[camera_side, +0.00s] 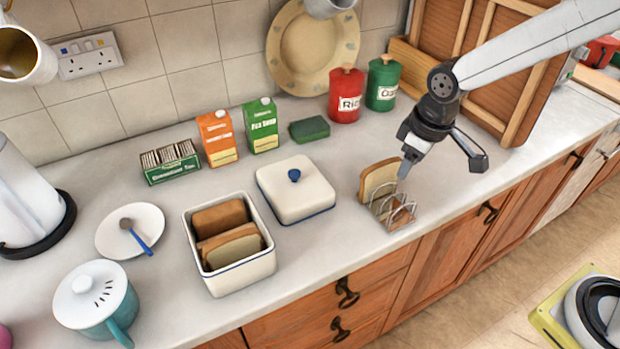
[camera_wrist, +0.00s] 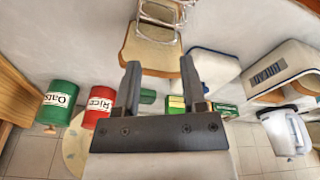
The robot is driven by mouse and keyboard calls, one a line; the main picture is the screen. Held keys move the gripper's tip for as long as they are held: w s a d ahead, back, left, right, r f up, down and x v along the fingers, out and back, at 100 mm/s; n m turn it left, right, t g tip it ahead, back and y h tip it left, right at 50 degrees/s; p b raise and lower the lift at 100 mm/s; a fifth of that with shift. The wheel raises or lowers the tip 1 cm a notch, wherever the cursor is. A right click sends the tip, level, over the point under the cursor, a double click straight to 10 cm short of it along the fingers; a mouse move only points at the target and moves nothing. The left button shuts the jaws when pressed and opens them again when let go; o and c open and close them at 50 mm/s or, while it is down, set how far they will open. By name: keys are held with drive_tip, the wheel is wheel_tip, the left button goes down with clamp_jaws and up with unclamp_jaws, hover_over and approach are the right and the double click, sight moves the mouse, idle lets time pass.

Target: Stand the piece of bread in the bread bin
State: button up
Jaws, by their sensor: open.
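A brown-crusted piece of bread (camera_side: 375,181) stands on edge in a wire toast rack (camera_side: 397,211) on the counter. The bread also shows in the wrist view (camera_wrist: 152,56), beyond my fingertips. My gripper (camera_side: 404,172) is just above and beside the top of the bread, pointing down. In the wrist view my gripper (camera_wrist: 160,66) has its two fingers wide apart with nothing held between them. The bread bin (camera_side: 242,283) is a white open box with a dark blue rim, left of the rack, with several bread slices inside. Free space inside it is hard to judge.
The white bin lid (camera_side: 297,188) with a blue knob lies between bin and rack. Cartons (camera_side: 217,138), a green sponge (camera_side: 309,129) and red (camera_side: 346,95) and green (camera_side: 382,84) canisters stand behind. A plate with a spoon (camera_side: 131,231) and a teal pot (camera_side: 95,299) are left of the bin.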

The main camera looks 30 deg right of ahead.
drive_tip(key=s+d+f+m, duration=0.3)
drive_tip(key=s+d+m, duration=0.1)
drive_tip(key=s+d, duration=0.4)
drive_tip(key=shift+s+m+t, duration=0.3)
drive_tip(key=shift+s+m, duration=0.1)
drive_tip(key=shift+s, duration=0.15)
